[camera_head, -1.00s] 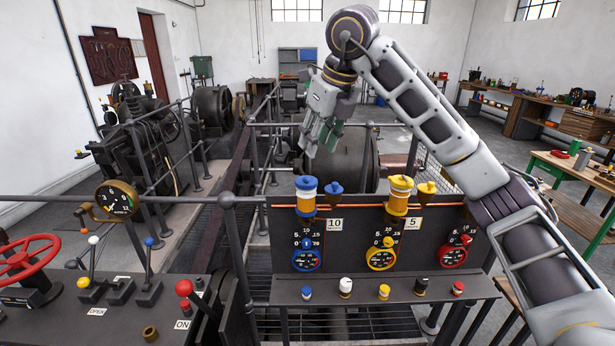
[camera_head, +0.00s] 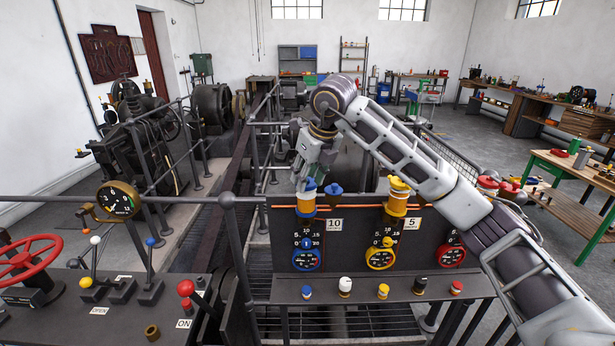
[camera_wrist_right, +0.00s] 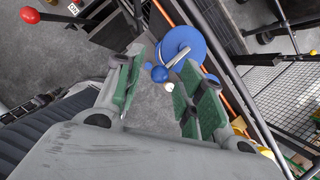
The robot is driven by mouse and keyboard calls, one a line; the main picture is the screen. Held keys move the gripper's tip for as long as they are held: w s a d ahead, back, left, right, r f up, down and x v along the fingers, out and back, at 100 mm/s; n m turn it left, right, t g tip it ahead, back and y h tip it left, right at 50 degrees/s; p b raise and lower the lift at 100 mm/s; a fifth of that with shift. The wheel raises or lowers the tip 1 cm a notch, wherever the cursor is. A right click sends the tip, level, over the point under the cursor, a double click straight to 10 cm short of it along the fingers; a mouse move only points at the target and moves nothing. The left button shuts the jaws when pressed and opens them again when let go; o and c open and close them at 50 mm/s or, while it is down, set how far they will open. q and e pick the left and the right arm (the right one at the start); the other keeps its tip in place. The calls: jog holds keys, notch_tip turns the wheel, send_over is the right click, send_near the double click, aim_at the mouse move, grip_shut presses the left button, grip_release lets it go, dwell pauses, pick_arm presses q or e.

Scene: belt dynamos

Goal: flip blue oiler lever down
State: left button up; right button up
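The blue oiler (camera_head: 306,203) stands on the panel's top edge at the left, with a blue cap and a yellowish glass body. In the right wrist view its round blue cap (camera_wrist_right: 184,44) shows from above, with a thin metal lever ending in a blue ball (camera_wrist_right: 160,74). My right gripper (camera_head: 308,180) is open, pointing down just above the blue oiler. In the wrist view its green-padded fingers (camera_wrist_right: 160,98) are spread, with the ball near the gap between them; contact cannot be told. My left gripper is not in view.
The yellow oiler (camera_head: 397,197) is farther right; the red caps (camera_head: 487,184) show beside my right arm. Below are dials and a shelf (camera_head: 400,290) with several small knobs. A railing (camera_head: 150,199) runs left.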

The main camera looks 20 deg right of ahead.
jog(key=shift+w+f, duration=0.1)
jog(key=shift+f, duration=0.25)
grip_shut()
jog(key=shift+f, duration=0.1)
